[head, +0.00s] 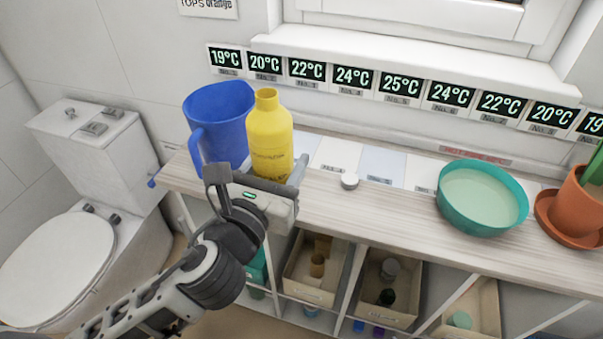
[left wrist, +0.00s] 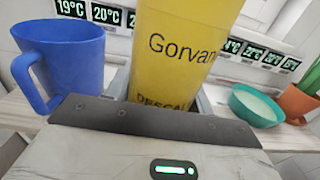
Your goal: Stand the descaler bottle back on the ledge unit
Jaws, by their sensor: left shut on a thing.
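The descaler bottle (head: 269,138) is yellow and upright in the head view, at the left part of the ledge unit (head: 385,212). My left gripper (head: 277,186) is shut on its lower part. In the left wrist view the bottle (left wrist: 180,55) fills the middle, with "Gorvan" and part of "DESCAL" readable. The gripper body hides its base, so I cannot tell whether it touches the ledge top. My right gripper is not in view.
A blue jug (head: 222,125) stands close at the left of the bottle. A teal bowl (head: 480,197) and a terracotta pot (head: 582,200) stand farther right. The ledge between cap and bowl is clear. Crates (head: 314,266) sit below; a toilet (head: 65,250) is at left.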

